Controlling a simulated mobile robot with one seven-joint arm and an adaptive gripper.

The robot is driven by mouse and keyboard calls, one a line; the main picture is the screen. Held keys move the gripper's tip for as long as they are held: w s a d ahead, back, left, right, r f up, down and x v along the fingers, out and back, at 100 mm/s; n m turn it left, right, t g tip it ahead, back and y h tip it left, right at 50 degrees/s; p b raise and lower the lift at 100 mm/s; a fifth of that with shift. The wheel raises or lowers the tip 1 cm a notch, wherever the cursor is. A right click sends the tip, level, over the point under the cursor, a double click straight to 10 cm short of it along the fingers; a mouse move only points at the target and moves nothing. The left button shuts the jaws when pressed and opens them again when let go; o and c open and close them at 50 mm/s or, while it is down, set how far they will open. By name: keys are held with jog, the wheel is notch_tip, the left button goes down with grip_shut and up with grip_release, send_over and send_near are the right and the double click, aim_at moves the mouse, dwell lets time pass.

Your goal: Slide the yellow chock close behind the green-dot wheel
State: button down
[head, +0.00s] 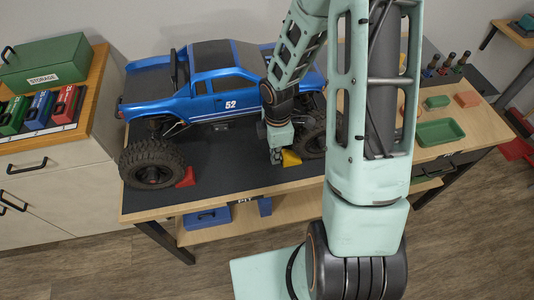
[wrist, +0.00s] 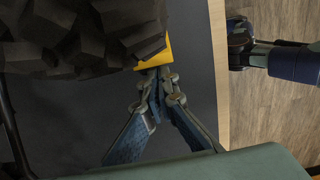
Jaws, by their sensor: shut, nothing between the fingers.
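The yellow chock (head: 290,158) lies on the dark mat beside the right-hand near wheel (head: 313,138) of the blue truck (head: 222,90). My gripper (head: 276,157) is low over the mat, just left of the chock, with its fingers shut and empty. In the wrist view the shut fingertips (wrist: 160,74) are at the edge of the yellow chock (wrist: 155,57), touching or almost touching it. The chock's other end is against or under the tyre (wrist: 80,38), which hides part of it. I see no green dot on any wheel.
A red chock (head: 187,177) sits by the left near wheel (head: 152,164). The bench's wooden front edge (head: 225,205) is close to the chock. Bare mat lies between the two wheels.

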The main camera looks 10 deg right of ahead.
aim_at(285, 155)
jog(key=shift+d, duration=0.3)
jog(key=shift+d, duration=0.1)
jog(key=shift+d+p, duration=0.45)
jog(key=shift+d, duration=0.65)
jog(key=a, duration=0.4)
jog(key=shift+w+a+b, duration=0.1)
jog(key=shift+a+b, duration=0.15)
jog(key=shift+b, duration=0.1)
notch_tip(285, 155, up, 10)
jog(key=p, duration=0.1)
jog(key=shift+p, duration=0.4)
